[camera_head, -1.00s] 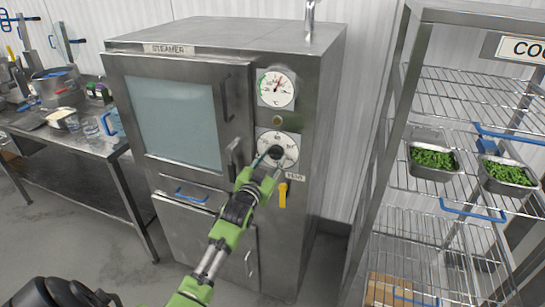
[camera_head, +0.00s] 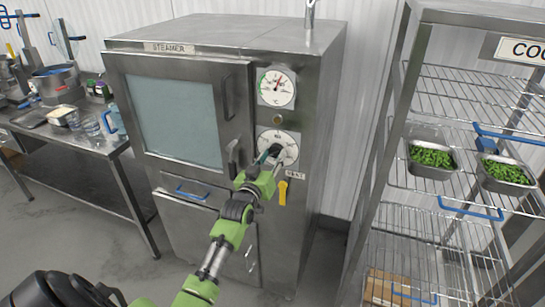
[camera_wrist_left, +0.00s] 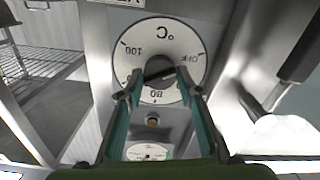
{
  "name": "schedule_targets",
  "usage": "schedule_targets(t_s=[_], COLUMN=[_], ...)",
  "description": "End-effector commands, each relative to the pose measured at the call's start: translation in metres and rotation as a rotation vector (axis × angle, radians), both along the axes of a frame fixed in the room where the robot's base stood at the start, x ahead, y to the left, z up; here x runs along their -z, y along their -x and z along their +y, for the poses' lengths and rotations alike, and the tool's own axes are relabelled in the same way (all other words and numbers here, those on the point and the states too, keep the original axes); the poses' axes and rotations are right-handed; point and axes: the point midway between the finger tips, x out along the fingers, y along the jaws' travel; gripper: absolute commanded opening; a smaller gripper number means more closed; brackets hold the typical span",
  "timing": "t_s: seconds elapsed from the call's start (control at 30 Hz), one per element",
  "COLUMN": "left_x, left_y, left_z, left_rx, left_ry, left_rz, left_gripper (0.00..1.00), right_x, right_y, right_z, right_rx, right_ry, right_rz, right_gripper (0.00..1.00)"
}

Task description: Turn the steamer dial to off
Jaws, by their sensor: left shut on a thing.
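The steamer (camera_head: 222,55) is a tall steel cabinet with its glass-windowed door shut. Its dial (camera_head: 291,150) is a white round plate with a black knob (camera_head: 275,150), below a temperature gauge (camera_head: 276,88). My left gripper (camera_head: 269,160) is at the dial, shut on the knob. In the left wrist view the dial plate (camera_wrist_left: 132,47) appears upside down, with OFF, 80 and 100 marks. The left fingertips (camera_wrist_left: 159,88) stand on either side of the knob (camera_wrist_left: 159,71). The knob's bar slants slightly up to the right, its right end towards OFF. My right gripper is out of view.
A yellow handle (camera_head: 282,192) hangs just below the dial. The door handle (camera_head: 233,158) is close on the left. A wire rack (camera_head: 398,115) with pans of green vegetables stands right. A steel table (camera_head: 100,148) with containers stands left.

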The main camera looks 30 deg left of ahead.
Motion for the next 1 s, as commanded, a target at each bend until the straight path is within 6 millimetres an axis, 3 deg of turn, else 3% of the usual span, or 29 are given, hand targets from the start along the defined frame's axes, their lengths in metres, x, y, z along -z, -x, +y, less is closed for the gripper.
schedule_targets(t_s=[0.3, 0.33, 0.37, 0.77, 1.0], left_x=[0.003, 0.003, 0.003, 0.001, 0.003], left_y=[0.0, 0.0, 0.0, 0.002, 0.034], left_z=[-0.001, -0.001, -0.001, -0.001, -0.009], left_rx=[0.001, 0.001, 0.001, 0.0, 0.001], left_ry=[0.006, 0.005, 0.005, 0.001, 0.002], left_rz=[0.005, 0.006, 0.005, 0.002, 0.004], left_gripper=[0.12, 0.41, 0.49, 0.49, 0.49], right_x=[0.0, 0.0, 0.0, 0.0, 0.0], right_y=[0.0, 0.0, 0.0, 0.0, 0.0], right_z=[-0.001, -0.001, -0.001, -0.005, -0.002], right_rx=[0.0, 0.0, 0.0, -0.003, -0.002], right_ry=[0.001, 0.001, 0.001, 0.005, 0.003], right_rz=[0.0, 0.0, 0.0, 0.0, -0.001], right_gripper=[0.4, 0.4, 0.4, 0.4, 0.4])
